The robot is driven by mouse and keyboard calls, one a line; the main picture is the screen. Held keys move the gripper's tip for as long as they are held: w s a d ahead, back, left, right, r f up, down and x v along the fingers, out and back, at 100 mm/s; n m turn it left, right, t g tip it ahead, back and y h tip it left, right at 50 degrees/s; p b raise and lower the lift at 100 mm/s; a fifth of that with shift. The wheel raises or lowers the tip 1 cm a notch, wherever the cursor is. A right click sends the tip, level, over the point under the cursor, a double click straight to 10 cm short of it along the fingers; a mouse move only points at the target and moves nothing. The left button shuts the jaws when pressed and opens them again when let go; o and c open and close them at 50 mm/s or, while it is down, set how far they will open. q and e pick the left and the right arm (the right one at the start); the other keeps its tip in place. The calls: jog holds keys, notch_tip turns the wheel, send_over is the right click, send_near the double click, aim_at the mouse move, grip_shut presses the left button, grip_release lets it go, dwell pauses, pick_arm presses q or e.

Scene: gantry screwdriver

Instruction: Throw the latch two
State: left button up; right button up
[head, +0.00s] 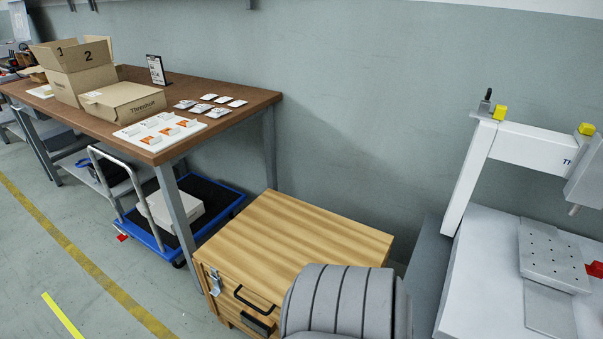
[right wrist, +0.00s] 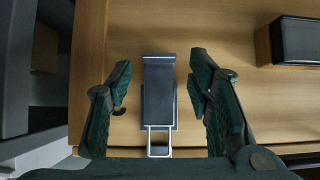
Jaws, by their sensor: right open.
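A wooden cabinet (head: 300,235) stands on the floor in the middle of the head view. A metal latch (head: 214,281) sits at the left end of its front, beside a black handle (head: 255,298). In the right wrist view a dark grey latch (right wrist: 158,95) with a bright wire loop (right wrist: 159,140) is on the wooden face; I cannot tell if it is the same latch. My right gripper (right wrist: 161,88) is open, one finger on each side of this latch, with gaps to both. My left gripper is not in view.
A black handle (right wrist: 300,40) sits right of the latch in the right wrist view. A white gantry machine (head: 470,170) stands right of the cabinet. A workbench (head: 190,85) with boxes and a blue trolley (head: 235,200) are to the left.

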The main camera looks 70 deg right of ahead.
notch_tip(320, 180, up, 8)
jog(key=shift+r, duration=0.1)
dwell(0.6)
